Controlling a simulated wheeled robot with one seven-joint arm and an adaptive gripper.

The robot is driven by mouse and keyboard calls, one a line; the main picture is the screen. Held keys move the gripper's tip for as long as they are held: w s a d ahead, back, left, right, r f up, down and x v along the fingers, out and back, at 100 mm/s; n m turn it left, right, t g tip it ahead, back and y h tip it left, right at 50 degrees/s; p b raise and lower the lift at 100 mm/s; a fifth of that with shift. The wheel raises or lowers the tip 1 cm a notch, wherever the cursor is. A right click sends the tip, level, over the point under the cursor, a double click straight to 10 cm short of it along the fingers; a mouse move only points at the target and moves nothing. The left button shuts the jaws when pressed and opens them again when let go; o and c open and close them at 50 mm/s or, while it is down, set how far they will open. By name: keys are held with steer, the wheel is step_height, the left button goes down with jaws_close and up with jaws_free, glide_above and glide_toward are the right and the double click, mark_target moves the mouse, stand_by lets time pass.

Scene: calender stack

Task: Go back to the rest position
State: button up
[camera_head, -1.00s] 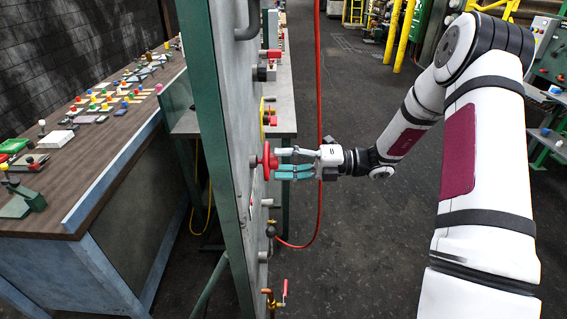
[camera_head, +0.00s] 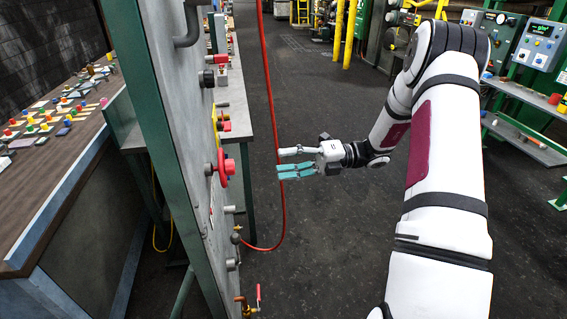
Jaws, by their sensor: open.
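My gripper (camera_head: 279,162) is open and empty, held out to the left at the end of my white arm. Its teal-tipped fingers point at the panel. A red handwheel (camera_head: 222,168) sticks out from the grey upright panel (camera_head: 190,120). A clear gap lies between my fingertips and the handwheel, so they do not touch. The arm is partly bent, with its elbow high at the right.
A red hose (camera_head: 272,100) hangs close beside the fingertips; I cannot tell whether it touches them. A red-handled valve (camera_head: 257,293) is low on the panel. A workbench (camera_head: 60,190) stands left, shelving (camera_head: 525,140) right. The dark floor (camera_head: 340,240) between is clear.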

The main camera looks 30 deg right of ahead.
stand_by(0.3)
steer(key=s+a+r+n+g+h, duration=0.8)
steer(key=s+a+n, duration=0.4)
steer(key=n, duration=0.6)
steer(key=s+r+n+t+h, duration=0.3)
steer(key=s+n, duration=0.3)
steer(key=n, duration=0.3)
steer(key=s+d+r+n+t+h, duration=0.1)
steer(key=s+r+n+t+h, duration=0.3)
steer(key=n, duration=0.6)
steer(key=shift+s+r+t+h, duration=0.3)
steer(key=shift+s+t+h, duration=0.2)
steer(key=shift+s+h, duration=0.65)
